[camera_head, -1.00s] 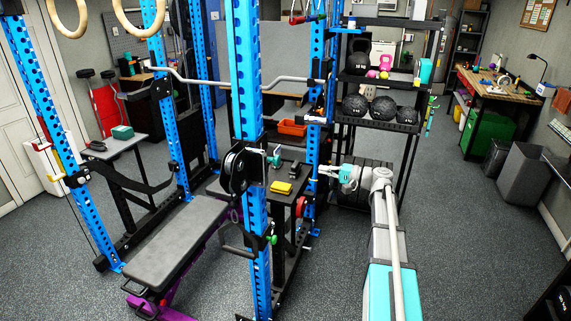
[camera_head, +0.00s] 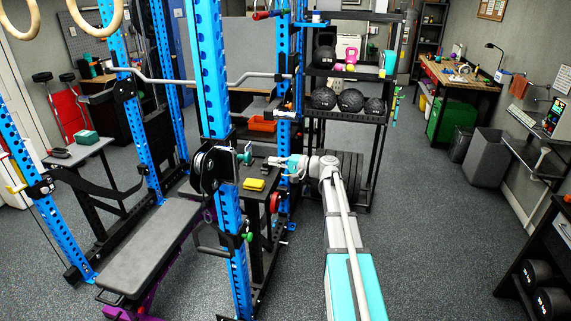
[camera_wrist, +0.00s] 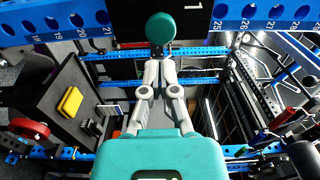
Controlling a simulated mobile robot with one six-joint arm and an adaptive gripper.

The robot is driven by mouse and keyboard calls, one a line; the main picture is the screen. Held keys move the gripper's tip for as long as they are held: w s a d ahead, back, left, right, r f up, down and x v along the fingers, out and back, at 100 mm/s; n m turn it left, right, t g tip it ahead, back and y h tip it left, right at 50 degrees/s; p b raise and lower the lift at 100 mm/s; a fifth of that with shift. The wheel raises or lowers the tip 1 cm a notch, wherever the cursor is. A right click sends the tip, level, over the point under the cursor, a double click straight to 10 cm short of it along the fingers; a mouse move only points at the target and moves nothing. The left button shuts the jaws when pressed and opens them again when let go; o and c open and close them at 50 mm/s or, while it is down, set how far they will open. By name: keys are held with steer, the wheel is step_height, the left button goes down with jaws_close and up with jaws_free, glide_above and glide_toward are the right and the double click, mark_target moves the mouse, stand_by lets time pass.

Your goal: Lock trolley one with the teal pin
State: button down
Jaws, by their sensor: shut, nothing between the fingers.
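The teal pin (camera_head: 246,156) shows as a round knob beside a black trolley with a pulley (camera_head: 208,168) on the near blue upright. In the wrist view the teal pin (camera_wrist: 160,28) is face-on, straight ahead of my fingertips. A black plate marked "1" (camera_wrist: 192,14) is behind it. My gripper (camera_head: 270,160) points left at the pin, with a small gap in the head view. Its fingertips (camera_wrist: 160,56) are together and empty, just below the knob in the wrist view. I cannot tell whether they touch it. The pin's shaft and hole are hidden.
A black stand holds a yellow block (camera_head: 254,184); a red knob (camera_head: 275,202) is beside it. A green knob (camera_head: 247,237) is lower on the upright. A padded bench (camera_head: 150,245) stands left. A ball rack (camera_head: 350,115) is behind my arm.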

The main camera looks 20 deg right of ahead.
mark_target(249, 158)
steer(key=shift+x, duration=3.4)
steer(key=shift+x, duration=1.2)
steer(key=shift+s+d, duration=0.35)
steer(key=shift+d, duration=0.1)
steer(key=v, duration=1.3)
steer(key=shift+s, duration=0.1)
